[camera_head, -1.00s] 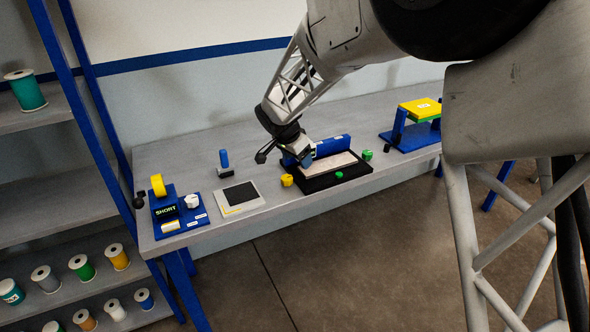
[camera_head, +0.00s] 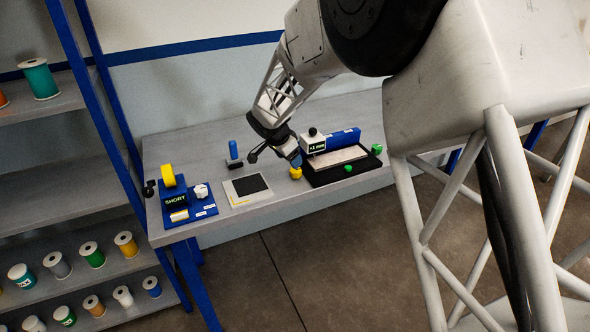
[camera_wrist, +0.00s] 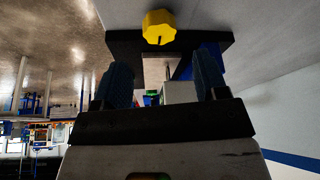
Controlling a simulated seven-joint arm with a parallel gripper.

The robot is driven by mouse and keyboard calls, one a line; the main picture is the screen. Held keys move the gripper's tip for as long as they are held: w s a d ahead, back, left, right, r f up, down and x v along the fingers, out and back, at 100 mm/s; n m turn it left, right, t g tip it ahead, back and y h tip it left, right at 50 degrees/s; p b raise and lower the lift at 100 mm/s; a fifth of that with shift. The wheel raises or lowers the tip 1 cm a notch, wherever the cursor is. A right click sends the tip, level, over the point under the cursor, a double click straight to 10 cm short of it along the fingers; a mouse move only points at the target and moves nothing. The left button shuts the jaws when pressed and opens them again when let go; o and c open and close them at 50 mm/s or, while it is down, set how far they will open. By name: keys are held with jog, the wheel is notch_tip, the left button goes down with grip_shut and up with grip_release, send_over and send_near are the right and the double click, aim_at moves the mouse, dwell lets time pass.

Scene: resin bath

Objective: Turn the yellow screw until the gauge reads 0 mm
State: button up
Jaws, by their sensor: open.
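The yellow screw (camera_head: 296,173) is a faceted knob at the near left corner of the black resin bath (camera_head: 318,181). In the wrist view the yellow screw (camera_wrist: 159,27) shows beyond my fingertips, roughly centred between them, with a gap to both. My gripper (camera_head: 294,158) is above and just behind the screw in the head view; its blue fingers are apart and empty in the wrist view (camera_wrist: 163,75). The gauge (camera_head: 313,143) is a box with a dark display on the bath's back left; it shows a plus value in mm, the digit too small to be sure.
Green screws (camera_head: 376,149) sit at the bath's right and front (camera_head: 348,168). A blue bar (camera_head: 343,138) stands along its back. Left are a grey pad (camera_head: 230,191), a blue-handled tool (camera_head: 233,151) and a blue fixture marked SHORT (camera_head: 202,209). The bench front is clear.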

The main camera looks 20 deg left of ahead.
aim_at(296, 172)
jog(key=shift+x, duration=3.4)
jog(key=c, duration=0.9)
